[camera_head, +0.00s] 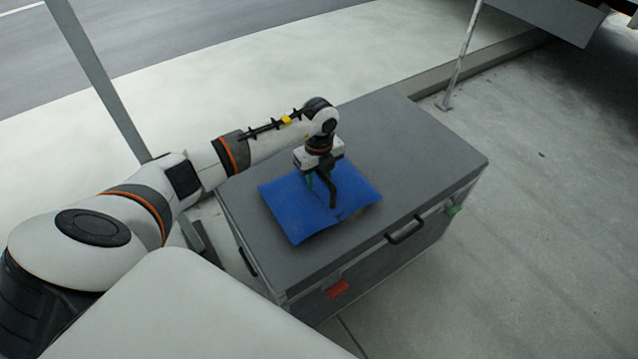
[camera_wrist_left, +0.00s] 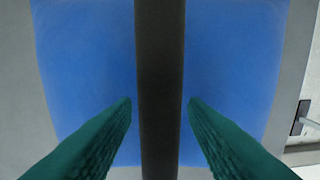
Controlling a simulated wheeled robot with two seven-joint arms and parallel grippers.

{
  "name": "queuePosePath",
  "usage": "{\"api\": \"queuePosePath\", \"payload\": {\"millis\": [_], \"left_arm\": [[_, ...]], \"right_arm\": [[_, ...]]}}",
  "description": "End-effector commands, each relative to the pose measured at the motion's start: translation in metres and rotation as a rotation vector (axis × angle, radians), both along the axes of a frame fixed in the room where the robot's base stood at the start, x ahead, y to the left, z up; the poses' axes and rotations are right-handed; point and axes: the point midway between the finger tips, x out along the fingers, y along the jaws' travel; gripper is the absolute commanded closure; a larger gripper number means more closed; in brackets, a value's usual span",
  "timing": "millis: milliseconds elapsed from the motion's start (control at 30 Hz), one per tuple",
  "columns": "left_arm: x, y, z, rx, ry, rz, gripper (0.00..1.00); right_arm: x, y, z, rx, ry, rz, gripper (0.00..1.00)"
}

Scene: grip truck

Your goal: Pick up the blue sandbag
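The blue sandbag (camera_head: 290,208) lies flat on the lid of a grey case (camera_head: 420,150). My left gripper (camera_head: 321,185) points down over the middle of the sandbag, its fingers at or just above the surface; I cannot tell if they touch it. In the left wrist view the blue sandbag (camera_wrist_left: 85,70) fills most of the picture. The two green fingers (camera_wrist_left: 160,105) stand apart there, on either side of a dark strap or handle that runs across the bag's middle. My right gripper is not in view.
The case has a black handle (camera_head: 404,230) and a red tag (camera_head: 338,289) on its front side. A grey post (camera_head: 105,85) stands at the left and a thin pole (camera_head: 461,55) behind the case. Bare concrete floor (camera_head: 560,200) is free at the right.

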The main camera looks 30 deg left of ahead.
Motion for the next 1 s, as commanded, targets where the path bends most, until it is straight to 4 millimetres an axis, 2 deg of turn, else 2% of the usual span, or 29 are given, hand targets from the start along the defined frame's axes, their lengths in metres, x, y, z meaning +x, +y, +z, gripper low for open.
{"api": "queuePosePath", "payload": {"millis": [233, 467, 1000], "left_arm": [[0.0002, -0.0001, -0.0015, 0.000, -0.001, -0.001, 0.62], [0.0001, 0.0001, -0.0013, 0.000, -0.001, -0.001, 1.00], [0.0003, 0.0003, -0.0009, 0.001, -0.001, 0.000, 1.00]], "right_arm": [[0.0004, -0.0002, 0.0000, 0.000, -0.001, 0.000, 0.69], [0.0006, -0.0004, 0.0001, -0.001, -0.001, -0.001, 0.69], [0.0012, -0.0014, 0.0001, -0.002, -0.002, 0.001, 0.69]]}}
